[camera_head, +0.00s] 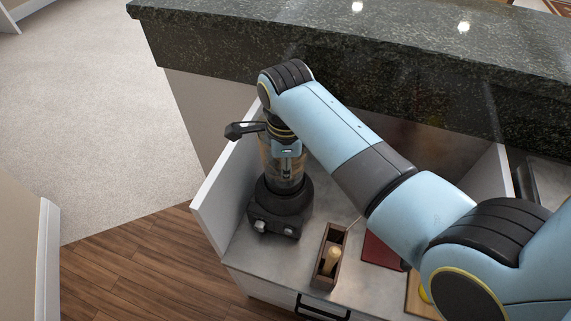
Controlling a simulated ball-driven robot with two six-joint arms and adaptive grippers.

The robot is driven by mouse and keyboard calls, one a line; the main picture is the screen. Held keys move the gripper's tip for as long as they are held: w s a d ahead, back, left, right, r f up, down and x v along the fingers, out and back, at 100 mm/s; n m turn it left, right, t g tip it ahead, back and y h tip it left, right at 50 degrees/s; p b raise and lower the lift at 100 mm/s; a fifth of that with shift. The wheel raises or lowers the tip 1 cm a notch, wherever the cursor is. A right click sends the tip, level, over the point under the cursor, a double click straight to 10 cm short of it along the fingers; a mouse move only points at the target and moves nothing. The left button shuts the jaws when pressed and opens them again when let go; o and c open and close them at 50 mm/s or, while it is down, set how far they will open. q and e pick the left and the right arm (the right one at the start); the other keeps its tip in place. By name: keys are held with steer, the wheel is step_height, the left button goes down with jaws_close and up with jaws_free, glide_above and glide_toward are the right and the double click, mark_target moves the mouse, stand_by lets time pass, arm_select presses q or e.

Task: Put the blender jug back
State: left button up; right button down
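The clear blender jug (267,160) is upright over the black blender base (279,211), at the left end of the counter below the stone ledge. The jug looks to be on the base, but I cannot tell whether it is fully seated. My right gripper (287,168) is at the jug's upper part and hides much of it. Its fingertips are too small and overlapped to show whether they are shut on the jug. A black part (242,130) sticks out left at the jug's top; it may be the handle or lid. My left gripper is out of view.
A small wooden box (321,274) with a wooden-handled tool stands right of the base. A red board (382,251) lies farther right, partly under my arm. A white side panel (221,195) closes the counter's left end. The dark stone ledge (200,45) rises behind.

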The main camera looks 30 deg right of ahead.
steer(key=shift+f, duration=0.45)
steer(key=c, duration=1.4)
jaws_free()
step_height(320, 180, up, 12)
steer(key=shift+s+a, duration=0.2)
steer(key=shift+s, duration=0.15)
steer(key=shift+f, duration=0.1)
